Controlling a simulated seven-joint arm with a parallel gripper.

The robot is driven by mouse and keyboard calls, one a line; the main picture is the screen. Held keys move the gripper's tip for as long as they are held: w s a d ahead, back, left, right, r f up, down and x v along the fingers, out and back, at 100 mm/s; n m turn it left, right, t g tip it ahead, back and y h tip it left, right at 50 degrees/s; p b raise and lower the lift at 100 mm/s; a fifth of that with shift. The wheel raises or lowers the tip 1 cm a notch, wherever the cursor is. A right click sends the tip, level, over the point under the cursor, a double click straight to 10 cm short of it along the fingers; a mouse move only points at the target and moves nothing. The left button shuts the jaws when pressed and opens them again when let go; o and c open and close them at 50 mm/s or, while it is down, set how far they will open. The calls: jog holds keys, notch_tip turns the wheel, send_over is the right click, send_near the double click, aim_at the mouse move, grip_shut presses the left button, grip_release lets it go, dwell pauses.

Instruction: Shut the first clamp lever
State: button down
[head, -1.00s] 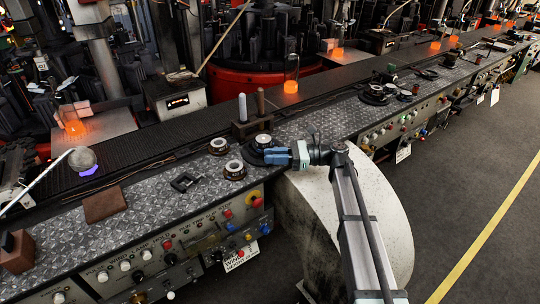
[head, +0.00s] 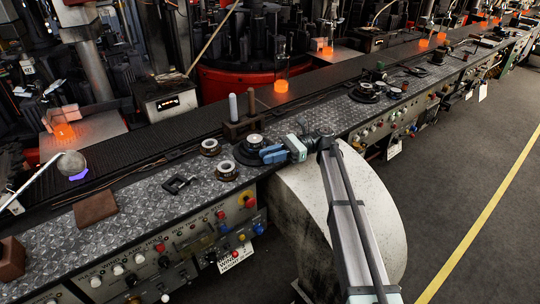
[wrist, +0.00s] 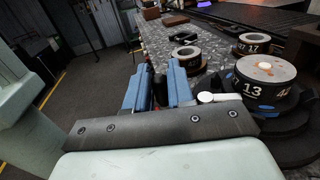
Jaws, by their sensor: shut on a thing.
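The first clamp, with a black round base (head: 248,158), stands on the bench under a pale-topped round mould (head: 255,139); the mould, marked 13, fills the right of the wrist view (wrist: 264,75). My gripper (head: 266,155) is beside the clamp's near right side, its blue fingers low over the bench edge. In the wrist view, my fingers (wrist: 158,84) are closed around a dark upright lever handle (wrist: 160,92), mostly hidden between them. A white round cap (wrist: 206,97) sits between my right finger and the mould. How far the lever has turned is hard to tell.
Two more ring moulds (head: 210,146) (head: 227,171) and a black bracket (head: 177,184) lie left of the clamp. Two upright pegs in a block (head: 236,130) stand behind it. Another clamp station (head: 366,92) is farther right. The grey aisle floor (head: 470,170) is clear.

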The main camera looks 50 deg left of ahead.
jog(key=c, duration=1.1)
grip_release()
jog(key=shift+c, duration=0.2)
notch_tip(320, 180, up, 10)
